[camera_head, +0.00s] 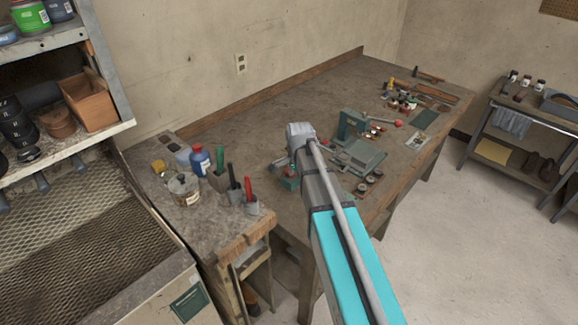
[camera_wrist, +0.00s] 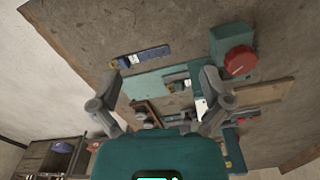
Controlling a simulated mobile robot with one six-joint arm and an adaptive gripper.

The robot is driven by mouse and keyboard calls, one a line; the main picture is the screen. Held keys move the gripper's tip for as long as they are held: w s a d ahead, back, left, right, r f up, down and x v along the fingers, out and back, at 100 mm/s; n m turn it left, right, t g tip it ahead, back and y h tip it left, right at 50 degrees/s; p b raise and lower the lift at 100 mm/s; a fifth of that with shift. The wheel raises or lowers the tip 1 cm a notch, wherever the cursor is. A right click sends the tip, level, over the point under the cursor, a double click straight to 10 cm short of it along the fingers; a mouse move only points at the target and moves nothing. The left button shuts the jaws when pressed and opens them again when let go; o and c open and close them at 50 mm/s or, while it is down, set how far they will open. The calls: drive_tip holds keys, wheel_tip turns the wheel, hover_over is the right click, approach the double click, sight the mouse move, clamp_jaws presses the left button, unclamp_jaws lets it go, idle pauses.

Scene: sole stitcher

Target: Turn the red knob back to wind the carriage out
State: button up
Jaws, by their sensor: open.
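The round red knob (camera_wrist: 240,60) is on a green block (camera_wrist: 232,38) at the upper right of the wrist view. In the head view a green machine (camera_head: 352,124) stands on the workbench, with a red end (camera_head: 398,123) on a rod at its right. Flat grey-green plates (camera_head: 360,156) lie in front of it; I cannot tell which part is the carriage. My gripper (camera_wrist: 162,82) is open and empty, its fingers spread wide. The knob lies outside the right finger, not between the fingers. My arm hides part of the bench in the head view.
The workbench (camera_head: 260,125) holds small tools and tins at its far right. A blue bottle (camera_head: 200,160), a can (camera_head: 184,188) and tool holders stand at its near left. A shelf rack (camera_head: 520,120) stands at the right. The bench's middle left is clear.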

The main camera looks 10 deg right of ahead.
drive_tip(key=w+r+m+p, duration=0.5)
drive_tip(key=w+r+m, duration=0.1)
drive_tip(key=w+m, duration=0.5)
drive_tip(key=shift+w, duration=1)
drive_tip(key=shift+s+f, duration=0.1)
drive_tip(key=shift+f, duration=0.1)
wheel_tip(320, 180, down, 13)
drive_tip(key=b, duration=1.3)
drive_tip(key=shift+f, duration=0.15)
drive_tip(key=shift+c, duration=0.3)
drive_tip(key=c, duration=1.1)
